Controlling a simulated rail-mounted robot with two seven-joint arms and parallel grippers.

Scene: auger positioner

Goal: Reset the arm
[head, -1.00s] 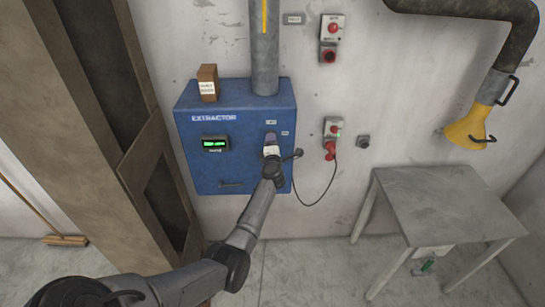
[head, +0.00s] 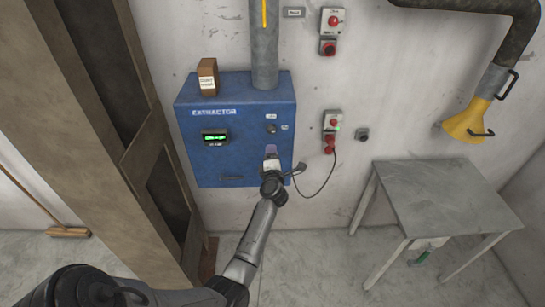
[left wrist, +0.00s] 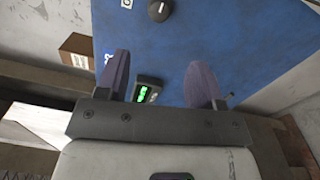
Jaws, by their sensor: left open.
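My left gripper (head: 270,150) is in front of the lower right part of the blue extractor box (head: 230,160), below the box's dark knob (head: 271,128). In the left wrist view its two purple fingers (left wrist: 165,85) are apart with nothing between them. The knob (left wrist: 159,10) shows at the top of that view, apart from the fingers. A small screen (head: 215,136) with green digits is on the box's left side; it also shows between the fingers in the left wrist view (left wrist: 146,91). My right gripper is not in view.
A brown carton (head: 207,77) stands on the box. A wall switch with a red plug and cable (head: 331,130) is to the right. A grey table (head: 437,195) stands at right, under a yellow extraction hood (head: 468,122). A wooden frame (head: 130,130) is close on the left.

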